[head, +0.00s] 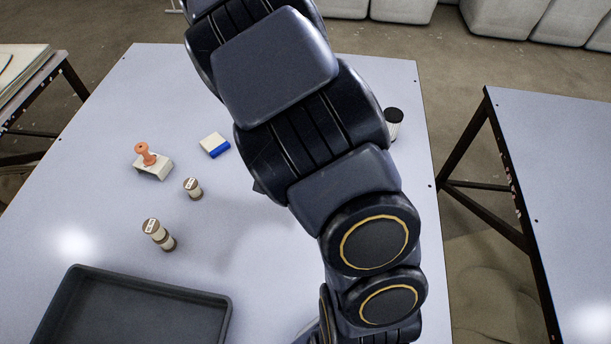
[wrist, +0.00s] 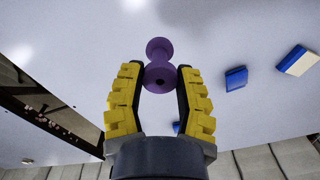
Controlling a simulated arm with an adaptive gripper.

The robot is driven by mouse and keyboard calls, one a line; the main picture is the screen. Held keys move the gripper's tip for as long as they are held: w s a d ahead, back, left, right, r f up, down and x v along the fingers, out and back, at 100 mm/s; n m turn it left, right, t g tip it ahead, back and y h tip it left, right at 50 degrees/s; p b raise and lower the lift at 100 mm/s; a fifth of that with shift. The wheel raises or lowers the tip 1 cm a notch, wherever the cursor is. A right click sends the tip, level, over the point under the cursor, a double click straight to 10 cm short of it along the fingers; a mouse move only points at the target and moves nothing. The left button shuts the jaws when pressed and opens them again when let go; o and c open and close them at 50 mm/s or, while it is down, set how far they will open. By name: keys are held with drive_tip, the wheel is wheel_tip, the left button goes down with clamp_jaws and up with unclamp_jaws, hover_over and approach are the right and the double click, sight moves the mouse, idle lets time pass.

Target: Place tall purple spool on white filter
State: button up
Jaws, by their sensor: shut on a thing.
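In the wrist view my gripper (wrist: 162,82) is shut on a purple spool (wrist: 158,48), which has a wide flange at each end and a narrow waist. The yellow fingers hold it by the end nearer the camera; the other end sticks out past the fingertips. In the head view my arm hides the gripper and the spool. A white block with a blue side (head: 214,145) lies on the table in the head view. Another white block (head: 153,167) carries an upright orange spool (head: 145,153). I cannot tell which of these is the white filter.
Two beige-and-brown cylinders (head: 193,188) (head: 158,234) stand left of my arm. A black tray (head: 150,278) lies at the front left. A black-topped white cylinder (head: 394,122) stands right of my arm. The wrist view shows a blue block (wrist: 236,78) and a white-and-blue block (wrist: 297,61).

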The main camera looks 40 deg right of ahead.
drive_tip(key=shift+w+r, duration=0.1)
drive_tip(key=shift+r, duration=0.3)
drive_tip(key=w+d+r, duration=0.3)
drive_tip(key=d+r, duration=0.3)
drive_tip(key=d, duration=0.3)
drive_tip(key=s+d+r, duration=0.3)
drive_tip(key=d, duration=0.4)
drive_tip(key=s+d+r+m, duration=0.1)
drive_tip(key=s+d+r, duration=0.2)
drive_tip(key=d, duration=0.5)
drive_tip(key=shift+s+d, duration=0.2)
drive_tip(key=shift+s, duration=0.1)
drive_tip(key=w+d+f, duration=0.1)
drive_tip(key=d, duration=0.1)
drive_tip(key=w+d+f, duration=0.1)
drive_tip(key=w+d, duration=0.1)
drive_tip(key=w+d+f, duration=0.2)
drive_tip(key=d, duration=0.1)
drive_tip(key=shift+d, duration=0.1)
hover_over(394, 114)
drive_tip(key=shift+f, duration=2.8)
drive_tip(key=shift+w+f, duration=0.1)
drive_tip(key=shift+f, duration=1.5)
